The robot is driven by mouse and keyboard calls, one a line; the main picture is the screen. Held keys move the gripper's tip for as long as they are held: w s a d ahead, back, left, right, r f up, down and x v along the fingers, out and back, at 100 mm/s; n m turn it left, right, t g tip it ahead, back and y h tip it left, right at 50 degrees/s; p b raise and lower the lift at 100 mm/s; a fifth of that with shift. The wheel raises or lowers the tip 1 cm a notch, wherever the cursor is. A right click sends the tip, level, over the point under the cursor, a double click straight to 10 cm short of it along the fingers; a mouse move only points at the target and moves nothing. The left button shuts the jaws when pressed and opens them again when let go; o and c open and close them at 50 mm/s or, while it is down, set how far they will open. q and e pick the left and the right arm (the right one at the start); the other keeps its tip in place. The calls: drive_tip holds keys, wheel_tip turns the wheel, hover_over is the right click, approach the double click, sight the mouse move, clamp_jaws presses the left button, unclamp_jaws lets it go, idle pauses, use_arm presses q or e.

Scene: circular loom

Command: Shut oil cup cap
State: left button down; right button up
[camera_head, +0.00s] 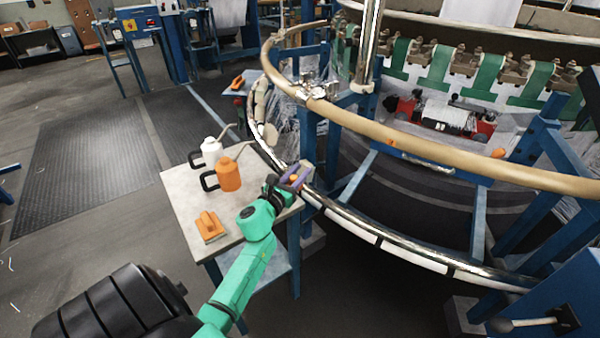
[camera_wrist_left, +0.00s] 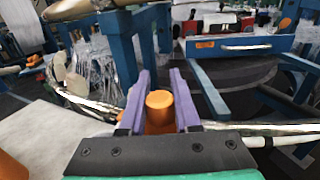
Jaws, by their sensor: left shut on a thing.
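My left gripper (camera_head: 297,177) reaches past the right edge of the small table to the lower metal ring rail (camera_head: 370,236). Its purple fingers show in the left wrist view (camera_wrist_left: 158,98). They are shut on an orange cylindrical piece (camera_wrist_left: 160,105) with a flat round top, which seems to be part of the oil cup. I cannot tell its cap from its body. In the head view the fingers mostly hide this piece. My right gripper is not in view.
The small table (camera_head: 182,196) holds an orange oil can (camera_head: 229,175), a white oil can (camera_head: 211,152) and an orange-handled tool (camera_head: 210,226). The tan upper ring (camera_head: 430,150) curves above the lower rail. Blue frame posts (camera_head: 307,140) stand close to my gripper.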

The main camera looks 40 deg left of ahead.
use_arm(q)
drive_tip(key=shift+s+d+f+m+h+b, duration=0.1)
drive_tip(key=shift+s+f+m+h+b, duration=0.15)
drive_tip(key=shift+m+h, duration=0.3)
drive_tip(key=shift+s+m+h+b, duration=0.1)
drive_tip(key=shift+m+h+b, duration=0.25)
drive_tip(key=shift+h, duration=0.3)
drive_tip(key=shift+s+d+r+m+h+b, duration=0.15)
drive_tip(key=shift+m+h+b, duration=0.25)
drive_tip(key=shift+h, duration=0.4)
drive_tip(key=c, duration=0.6)
unclamp_jaws()
drive_tip(key=shift+r, duration=0.1)
drive_tip(key=s, duration=0.4)
drive_tip(key=s+a+b, duration=0.1)
drive_tip(key=s, duration=0.9)
drive_tip(key=shift+s+a, duration=0.25)
drive_tip(key=shift+a, duration=0.15)
